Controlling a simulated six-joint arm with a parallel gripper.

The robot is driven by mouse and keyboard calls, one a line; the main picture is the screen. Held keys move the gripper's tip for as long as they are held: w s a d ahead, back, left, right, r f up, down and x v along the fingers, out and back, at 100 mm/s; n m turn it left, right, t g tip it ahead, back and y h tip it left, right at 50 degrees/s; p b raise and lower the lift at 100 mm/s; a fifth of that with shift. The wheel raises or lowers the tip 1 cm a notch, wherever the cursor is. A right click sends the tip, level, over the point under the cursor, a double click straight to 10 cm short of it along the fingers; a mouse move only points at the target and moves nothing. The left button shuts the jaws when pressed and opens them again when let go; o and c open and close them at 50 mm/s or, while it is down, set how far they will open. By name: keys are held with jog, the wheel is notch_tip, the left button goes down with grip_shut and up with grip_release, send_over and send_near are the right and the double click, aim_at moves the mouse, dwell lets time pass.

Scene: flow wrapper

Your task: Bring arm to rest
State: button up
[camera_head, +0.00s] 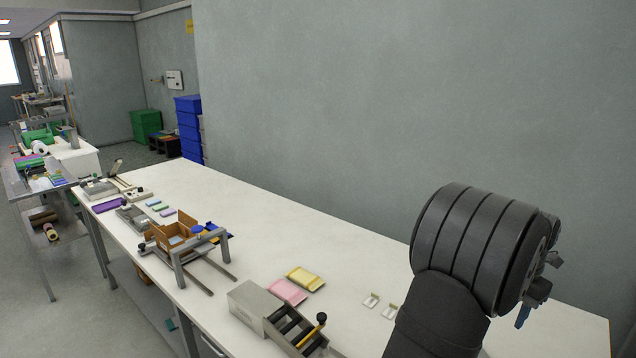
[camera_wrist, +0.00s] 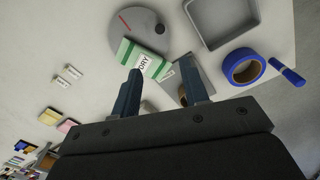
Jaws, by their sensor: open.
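My gripper shows in the wrist view (camera_wrist: 163,98), with its two dark blue fingers apart and nothing between them that I can see held. It hangs above the white table (camera_wrist: 45,40). A green and white box (camera_wrist: 142,59) with black lettering lies beyond the fingertips, partly over a grey round disc (camera_wrist: 125,35). In the head view my dark arm fills the right side, and one blue fingertip (camera_head: 523,315) shows at its far right edge. The depth between fingers and box is hard to tell.
A grey tray (camera_wrist: 204,36), a blue tape roll (camera_wrist: 240,66) and a blue marker-like object (camera_wrist: 287,72) lie near the gripper. The back wall is close behind.

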notch_tip(320, 180, down, 16)
jog(key=shift+f, duration=0.25)
dwell(0.5)
notch_tip(320, 180, up, 18)
notch_tip(320, 180, down, 18)
jog(key=shift+r, duration=0.1)
jog(key=shift+s+a, duration=0.1)
jog(key=a+m, duration=0.1)
jog(key=m, duration=0.1)
jog(key=s+a+m, duration=0.1)
jog(key=m, duration=0.1)
jog(key=shift+s+a+m, duration=0.1)
jog(key=shift+a+m, duration=0.5)
jog(key=shift+m, duration=0.7)
jog(key=shift+s+a+m, duration=0.1)
jog(key=shift+a+m, duration=0.5)
jog(key=shift+m, duration=0.7)
